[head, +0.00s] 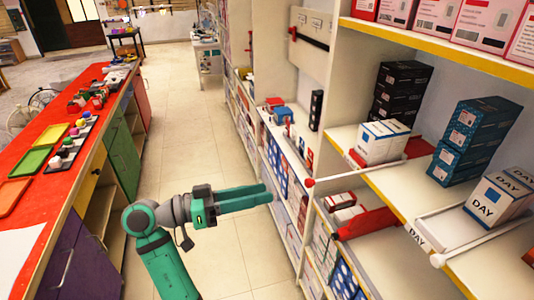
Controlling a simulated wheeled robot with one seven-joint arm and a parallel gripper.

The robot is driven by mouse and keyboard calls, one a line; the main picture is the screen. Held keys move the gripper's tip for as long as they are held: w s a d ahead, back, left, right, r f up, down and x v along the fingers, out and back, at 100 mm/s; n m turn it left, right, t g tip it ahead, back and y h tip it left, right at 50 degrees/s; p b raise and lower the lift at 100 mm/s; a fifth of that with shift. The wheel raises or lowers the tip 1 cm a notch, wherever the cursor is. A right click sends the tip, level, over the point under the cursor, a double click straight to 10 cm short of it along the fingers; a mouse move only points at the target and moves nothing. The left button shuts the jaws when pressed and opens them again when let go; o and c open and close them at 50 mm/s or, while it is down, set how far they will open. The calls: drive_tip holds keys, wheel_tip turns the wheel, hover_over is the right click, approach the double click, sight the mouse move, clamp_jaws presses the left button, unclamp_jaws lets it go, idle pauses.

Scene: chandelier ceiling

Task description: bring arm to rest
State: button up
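My arm (162,255) rises from the bottom of the head view, green with dark grey parts, and bends to the right at its upper joint. My gripper (268,194) points right, held level over the aisle and close to the lower shelves. Its green fingers lie near each other, with a dark line between them. I see nothing held at the tips. Whether the fingers are fully shut is not clear from this angle. The tips appear just in front of the shelf edge; whether they touch it I cannot tell.
Shelves (447,234) with boxed goods, including a white DAY box (497,199), fill the right side. A long red-topped counter (35,140) with trays and small items runs along the left. The tiled aisle floor (182,120) between them is clear.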

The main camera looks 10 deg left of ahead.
drive_tip(key=w+d+f+n+t+y, duration=0.1)
drive_tip(key=d+f+n+t+y, duration=0.15)
drive_tip(key=f+n, duration=0.45)
drive_tip(key=w+d+f+n+t+y, duration=0.2)
drive_tip(key=f+t+y, duration=0.1)
drive_tip(key=f, duration=0.9)
drive_tip(key=s+d+f+n+t+y, duration=0.1)
drive_tip(key=s+f+n+y, duration=0.5)
drive_tip(key=f, duration=1)
drive_tip(key=s+f+m+y, duration=0.1)
drive_tip(key=s+f+y, duration=0.1)
drive_tip(key=s, duration=0.7)
drive_tip(key=s+f+m+y, duration=0.1)
drive_tip(key=s+f+y, duration=0.15)
drive_tip(key=s, duration=0.65)
drive_tip(key=s+d+r+m+t, duration=0.1)
drive_tip(key=s+r+m, duration=0.1)
drive_tip(key=s+r, duration=0.3)
drive_tip(key=s+d+r+m+t, duration=0.1)
drive_tip(key=s+r+m, duration=0.1)
drive_tip(key=s+r, duration=0.3)
drive_tip(key=s, duration=0.4)
drive_tip(key=shift+s+r+y, duration=0.25)
drive_tip(key=shift+s+y, duration=0.05)
drive_tip(key=shift+s, duration=0.1)
